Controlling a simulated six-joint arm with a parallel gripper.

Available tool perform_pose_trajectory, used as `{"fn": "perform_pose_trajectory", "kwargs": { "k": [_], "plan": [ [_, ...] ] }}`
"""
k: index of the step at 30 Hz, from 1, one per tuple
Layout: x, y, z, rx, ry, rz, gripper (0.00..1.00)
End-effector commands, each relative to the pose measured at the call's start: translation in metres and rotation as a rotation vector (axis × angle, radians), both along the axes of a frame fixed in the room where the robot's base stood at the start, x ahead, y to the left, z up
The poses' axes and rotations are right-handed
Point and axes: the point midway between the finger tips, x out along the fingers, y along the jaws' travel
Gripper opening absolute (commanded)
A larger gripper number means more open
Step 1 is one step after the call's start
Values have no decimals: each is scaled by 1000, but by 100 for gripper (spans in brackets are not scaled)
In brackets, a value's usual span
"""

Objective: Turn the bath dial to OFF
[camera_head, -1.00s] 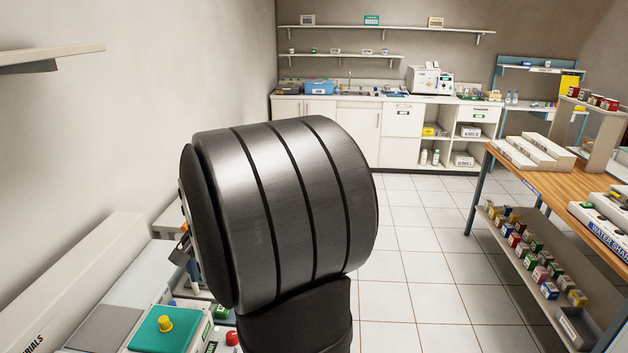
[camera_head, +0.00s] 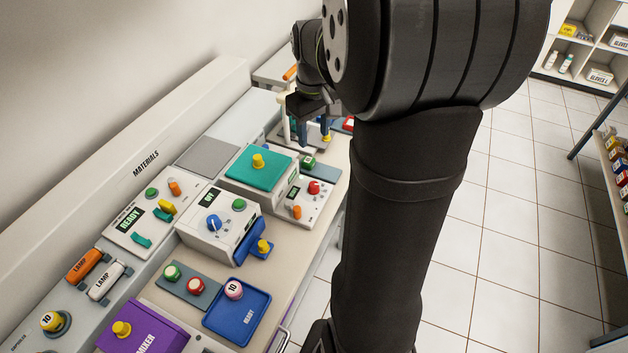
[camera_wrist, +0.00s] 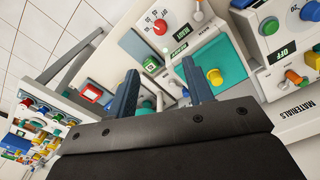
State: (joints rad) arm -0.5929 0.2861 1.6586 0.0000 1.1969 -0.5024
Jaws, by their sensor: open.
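The teal-lidded unit (camera_head: 250,177), which looks like the bath, stands on the bench with a yellow knob (camera_head: 258,160) on its lid. A red dial (camera_head: 314,187) sits on its white side panel near a green-lit display. In the wrist view the red dial (camera_wrist: 160,27) shows with scale marks around it, beyond my fingers. The teal lid (camera_wrist: 222,55) is right of it. My gripper (camera_wrist: 160,66) is open and empty, its two blue-grey fingers apart and not touching the dial. In the head view my gripper (camera_head: 307,122) is beyond the unit, partly hidden by my arm.
A white unit with a blue dial (camera_head: 213,222) and an OFF display stands nearer. An orange knob (camera_head: 297,211) lies close to the red dial. A blue tray (camera_head: 238,312) and purple mixer (camera_head: 140,335) are in front. The tiled floor at right is clear.

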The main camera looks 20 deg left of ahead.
Motion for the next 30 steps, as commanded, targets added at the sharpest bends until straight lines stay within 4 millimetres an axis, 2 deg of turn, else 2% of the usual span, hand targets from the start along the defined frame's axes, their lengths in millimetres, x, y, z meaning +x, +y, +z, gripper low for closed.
{"fn": "perform_pose_trajectory", "kwargs": {
  "k": [5, 8, 24, 30],
  "plan": [
    [0, 0, -7, 0, 1, 43, 47],
    [0, 0, -20, -2, 3, 42, 47],
    [-1, 0, -135, -3, 4, 40, 47],
    [-1, 0, -163, -2, 3, 39, 47]
  ]
}}
